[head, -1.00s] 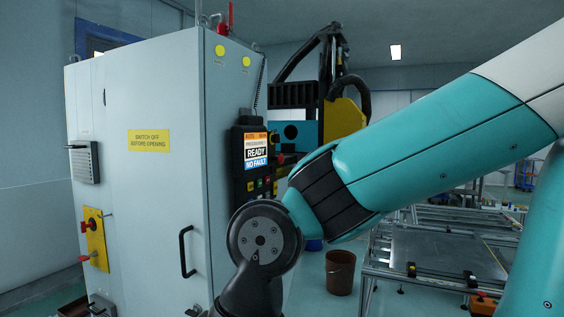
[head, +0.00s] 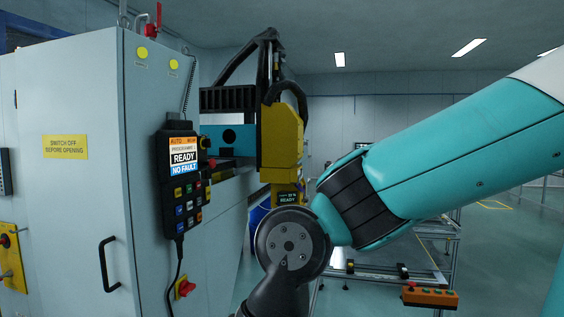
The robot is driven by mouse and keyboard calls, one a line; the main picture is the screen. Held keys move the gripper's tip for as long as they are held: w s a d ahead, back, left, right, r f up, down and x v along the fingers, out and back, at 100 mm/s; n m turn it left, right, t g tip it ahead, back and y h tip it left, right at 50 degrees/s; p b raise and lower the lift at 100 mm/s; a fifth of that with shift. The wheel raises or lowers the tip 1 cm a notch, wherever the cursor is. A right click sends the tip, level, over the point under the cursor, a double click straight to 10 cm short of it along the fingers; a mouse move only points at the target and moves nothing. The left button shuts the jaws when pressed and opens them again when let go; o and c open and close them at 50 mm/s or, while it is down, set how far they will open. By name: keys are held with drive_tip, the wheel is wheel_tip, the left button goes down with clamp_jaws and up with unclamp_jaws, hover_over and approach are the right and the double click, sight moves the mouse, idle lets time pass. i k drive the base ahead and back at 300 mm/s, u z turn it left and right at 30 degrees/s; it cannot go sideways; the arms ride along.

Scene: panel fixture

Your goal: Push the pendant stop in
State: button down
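The black pendant (head: 163,200) hangs upright on the side of the grey cabinet, in the left half of the head view. Its lit screen (head: 183,157) reads READY and NO FAULT, with rows of coloured keys below. A small red knob (head: 205,143) shows at its upper right edge; I cannot tell for certain whether it is the pendant's stop or sits on the machine behind. My teal arm reaches in from the right, its dark wrist joint low in the middle, to the right of the pendant and apart from it in the picture. My gripper is out of view below.
The grey cabinet (head: 70,100) has a black handle (head: 107,264) and a red switch on yellow (head: 185,288) below the pendant. A yellow machine head (head: 282,140) stands behind. An orange button box (head: 430,297) is at lower right. A cable hangs from the pendant.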

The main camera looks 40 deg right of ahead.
sight(213, 163)
drive_tip(key=z, duration=0.75)
drive_tip(key=k, duration=1.05)
drive_tip(key=z, duration=0.7)
drive_tip(key=i, duration=0.35)
drive_tip(key=u, duration=0.6)
drive_tip(key=i, duration=1.2)
drive_tip(key=u, duration=1.1)
drive_tip(key=i, duration=0.5)
drive_tip(key=u, duration=0.25)
